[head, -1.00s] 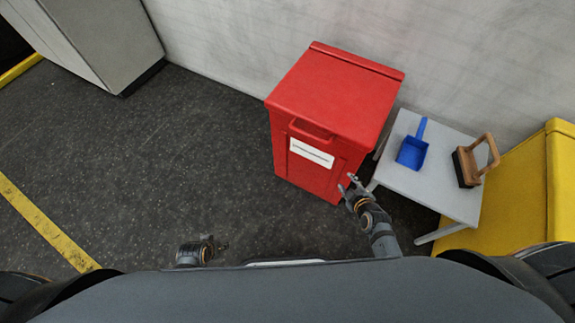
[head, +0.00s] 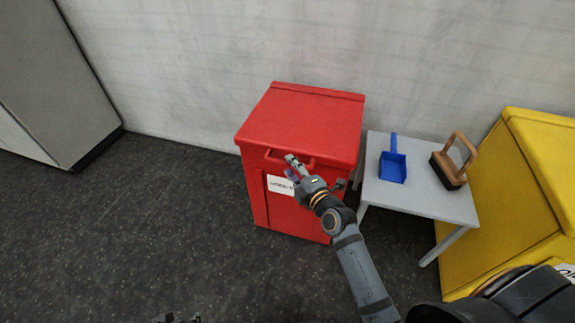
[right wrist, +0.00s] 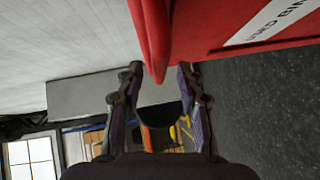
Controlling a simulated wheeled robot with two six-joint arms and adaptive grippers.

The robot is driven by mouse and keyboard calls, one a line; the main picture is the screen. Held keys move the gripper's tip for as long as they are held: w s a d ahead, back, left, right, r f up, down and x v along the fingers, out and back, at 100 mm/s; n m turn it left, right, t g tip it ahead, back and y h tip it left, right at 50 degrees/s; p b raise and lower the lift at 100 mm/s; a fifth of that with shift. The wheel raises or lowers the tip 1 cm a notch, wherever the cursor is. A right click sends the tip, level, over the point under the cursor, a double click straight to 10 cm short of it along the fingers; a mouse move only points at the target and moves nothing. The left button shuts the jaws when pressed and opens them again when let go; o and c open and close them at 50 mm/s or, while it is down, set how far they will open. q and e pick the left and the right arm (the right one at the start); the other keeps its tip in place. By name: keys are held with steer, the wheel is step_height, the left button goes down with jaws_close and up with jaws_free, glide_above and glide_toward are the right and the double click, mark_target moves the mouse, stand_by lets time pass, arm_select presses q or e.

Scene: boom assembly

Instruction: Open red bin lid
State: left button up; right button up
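The red bin (head: 262,205) stands against the wall with its lid (head: 305,118) closed. A red bar handle (head: 274,155) runs along the lid's front edge, above a white label. My right gripper (head: 292,167) is at the handle, in front of the bin. In the right wrist view, its two fingers (right wrist: 160,76) are apart, with the tip of the red handle (right wrist: 157,60) between or just beyond the fingertips. Contact cannot be told. Only a small part of my left gripper (head: 182,318) shows at the bottom edge, and its fingers are not clear.
A small grey table (head: 412,200) right of the bin carries a blue dustpan (head: 392,168) and a brown brush (head: 452,165). A yellow bin (head: 510,200) stands further right. A grey cabinet (head: 50,80) is at the left. The floor left of the red bin is clear.

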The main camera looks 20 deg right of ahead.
steer(key=shift+x, duration=1.35)
jaws_close()
